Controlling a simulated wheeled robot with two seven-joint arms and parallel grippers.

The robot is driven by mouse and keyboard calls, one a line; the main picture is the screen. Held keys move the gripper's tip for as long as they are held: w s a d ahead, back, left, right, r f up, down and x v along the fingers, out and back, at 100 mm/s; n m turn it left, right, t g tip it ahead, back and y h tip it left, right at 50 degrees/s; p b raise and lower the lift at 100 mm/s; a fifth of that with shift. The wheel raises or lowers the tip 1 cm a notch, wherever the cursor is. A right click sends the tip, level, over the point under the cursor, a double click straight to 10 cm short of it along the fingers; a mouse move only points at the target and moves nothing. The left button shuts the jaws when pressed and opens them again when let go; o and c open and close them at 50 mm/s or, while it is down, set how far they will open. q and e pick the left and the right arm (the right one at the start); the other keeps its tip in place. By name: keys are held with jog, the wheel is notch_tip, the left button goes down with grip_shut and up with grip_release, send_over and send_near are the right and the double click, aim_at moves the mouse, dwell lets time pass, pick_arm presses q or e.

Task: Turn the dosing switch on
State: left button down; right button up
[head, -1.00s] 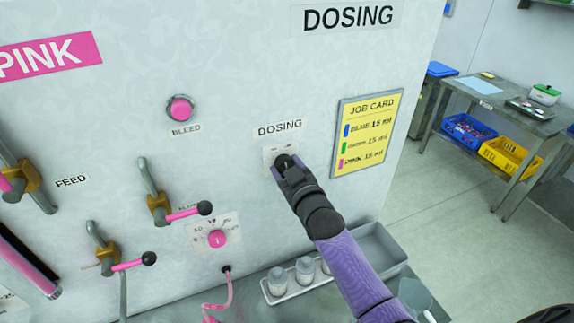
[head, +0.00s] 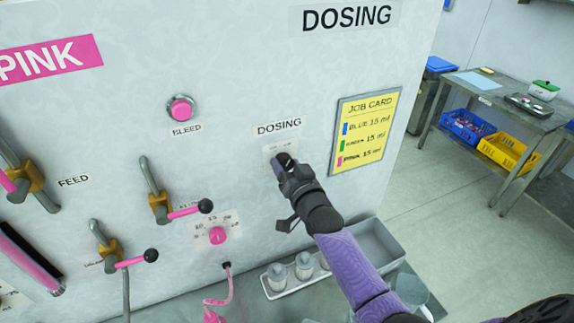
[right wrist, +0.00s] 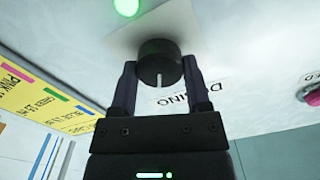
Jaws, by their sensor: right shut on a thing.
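The dosing switch is a round black knob (right wrist: 159,62) with a white pointer line, on a pale plate (head: 270,150) under the small DOSING label (head: 279,126). My right gripper (right wrist: 159,78) has one finger on each side of the knob and is shut on it. In the head view the right gripper (head: 284,163) hides most of the knob. A green light (right wrist: 127,6) glows beside the knob in the right wrist view. The label appears upside down there. My left gripper is not in view.
A yellow job card (head: 364,130) hangs right of the switch. A tray of small bottles (head: 278,290) stands below. Open floor lies right of the panel.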

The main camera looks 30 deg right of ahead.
dwell(0.5)
jog(key=o, duration=1.3)
jog(key=shift+s, duration=0.1)
jog(key=s, duration=0.9)
jog(key=shift+s+a, duration=0.3)
jog(key=shift+s, duration=0.1)
